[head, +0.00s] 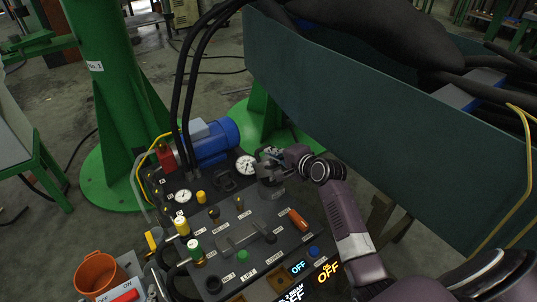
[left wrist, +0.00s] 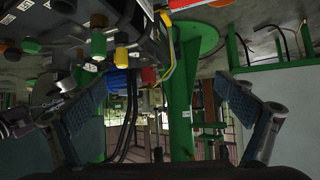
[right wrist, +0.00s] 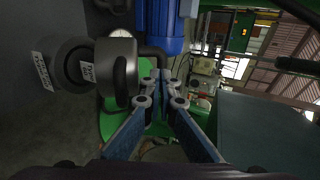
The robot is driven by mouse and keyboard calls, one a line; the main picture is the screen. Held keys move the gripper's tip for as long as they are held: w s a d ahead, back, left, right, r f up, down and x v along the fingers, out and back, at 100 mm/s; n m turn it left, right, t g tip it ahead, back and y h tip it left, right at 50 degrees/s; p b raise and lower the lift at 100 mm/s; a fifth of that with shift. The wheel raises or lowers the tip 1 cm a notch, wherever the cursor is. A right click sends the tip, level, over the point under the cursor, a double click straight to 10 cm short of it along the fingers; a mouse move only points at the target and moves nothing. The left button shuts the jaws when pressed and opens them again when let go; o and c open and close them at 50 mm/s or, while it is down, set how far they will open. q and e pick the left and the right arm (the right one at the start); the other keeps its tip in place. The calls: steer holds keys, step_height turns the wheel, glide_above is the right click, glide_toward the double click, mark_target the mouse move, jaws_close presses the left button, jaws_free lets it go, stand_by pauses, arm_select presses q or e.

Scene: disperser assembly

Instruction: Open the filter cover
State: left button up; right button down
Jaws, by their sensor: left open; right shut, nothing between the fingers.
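The filter cover (right wrist: 113,66) shows in the right wrist view as a round grey cap with a raised bar handle and a label on its neck. In the head view the cover (head: 272,191) is partly hidden under my right gripper (head: 266,158). My right gripper is shut and empty; its fingertips (right wrist: 163,78) are just right of the handle in the right wrist view. I cannot tell whether they touch it. My left gripper (left wrist: 160,90) is open and empty in the left wrist view, and is outside the head view.
The control panel (head: 222,222) carries several knobs, gauges and hoses. A blue motor (head: 213,141) stands behind it, and a green post (head: 113,100) rises at the back left. An orange bucket (head: 98,272) is at the front left. A large green trough (head: 350,90) fills the right.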

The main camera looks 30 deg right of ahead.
arm_select(q)
steer(key=shift+w+d+r+t+h+b, duration=0.1)
steer(key=shift+w+d+r+t, duration=0.1)
steer(key=shift+w+r+t, duration=0.35)
steer(key=shift+w+d+r+t+h+b, duration=0.1)
steer(key=shift+w+d+r+t, duration=0.25)
steer(key=shift+r, duration=0.45)
steer(key=shift+w+d+r+t+h+b, duration=0.1)
steer(key=shift+w+r+t, duration=0.2)
steer(key=shift+w+r, duration=0.3)
arm_select(e)
steer(key=shift+x, duration=0.95)
arm_select(q)
steer(key=shift+s+f, duration=0.1)
steer(key=shift+s, duration=0.1)
